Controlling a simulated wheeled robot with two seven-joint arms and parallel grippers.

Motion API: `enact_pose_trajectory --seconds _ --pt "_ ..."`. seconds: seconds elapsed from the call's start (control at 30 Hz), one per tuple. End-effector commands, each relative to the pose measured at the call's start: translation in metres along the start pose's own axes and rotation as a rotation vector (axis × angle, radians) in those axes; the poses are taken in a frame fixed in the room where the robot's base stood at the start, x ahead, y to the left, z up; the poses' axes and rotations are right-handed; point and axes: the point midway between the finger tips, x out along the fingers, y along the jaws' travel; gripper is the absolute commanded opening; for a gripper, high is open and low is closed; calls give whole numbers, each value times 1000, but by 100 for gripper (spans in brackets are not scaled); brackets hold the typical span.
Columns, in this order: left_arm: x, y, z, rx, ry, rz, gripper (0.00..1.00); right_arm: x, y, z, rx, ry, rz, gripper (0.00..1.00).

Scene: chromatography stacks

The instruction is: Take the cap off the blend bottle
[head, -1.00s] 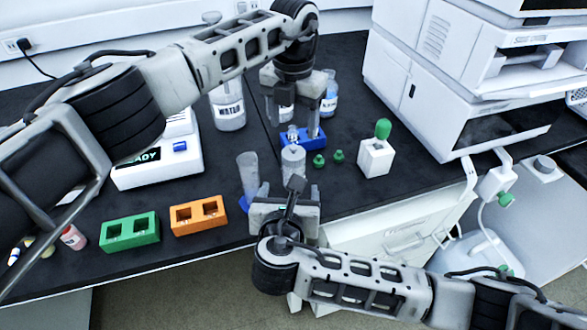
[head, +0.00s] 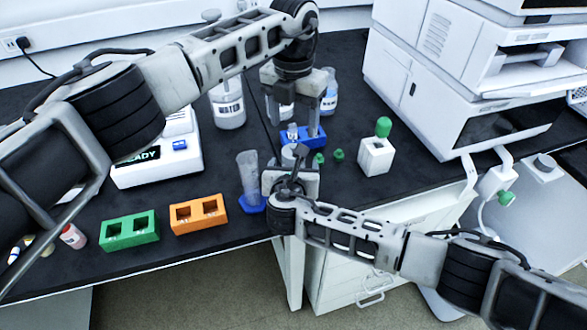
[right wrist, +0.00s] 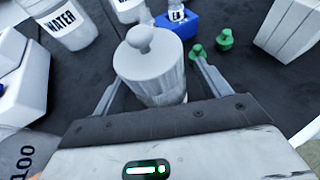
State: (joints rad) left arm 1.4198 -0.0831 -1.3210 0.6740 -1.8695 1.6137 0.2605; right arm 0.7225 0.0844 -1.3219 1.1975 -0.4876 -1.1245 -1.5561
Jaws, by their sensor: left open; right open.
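A pale, ribbed bottle with a round knob on its cap (right wrist: 140,42) stands near the bench's front edge. No label shows, so I cannot confirm that it is the blend bottle. In the head view, my right gripper partly hides the bottle (head: 293,152). My right gripper (right wrist: 157,78) is open, with one finger on each side of the bottle's body, below the knob; contact is unclear. The cap is on. My left gripper (head: 293,112) is open and hangs above the blue rack, in front of a labelled bottle whose writing is hidden.
The blue rack (head: 316,140) holds a small vial. Two green caps (head: 338,155) lie right of it, beside a white block (head: 376,160) with a green knob. A graduated cylinder (head: 249,175) stands close left of my right gripper. The WATER bottle (head: 228,110) is farther back.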

Motion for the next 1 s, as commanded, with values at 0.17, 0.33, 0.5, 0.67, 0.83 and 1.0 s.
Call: enact_pose_trajectory --seconds 0.17,0.33,0.5,0.67,0.83,1.0 --pt "0 0 0 0 0 0 64 0 0 0 0 0 0 45" --pt "0 0 0 -1 0 0 72 0 0 0 0 0 0 9" --pt "-10 -2 -3 -81 -21 7 72 0 0 0 0 0 -1 9" --pt "-30 -5 -9 -249 -71 19 72 0 0 0 -1 0 -1 9" --pt "-44 -6 -14 -372 -112 23 72 0 0 0 -1 0 -1 9" --pt "-31 -6 -14 -396 -117 24 72 0 0 0 -1 0 -1 9"
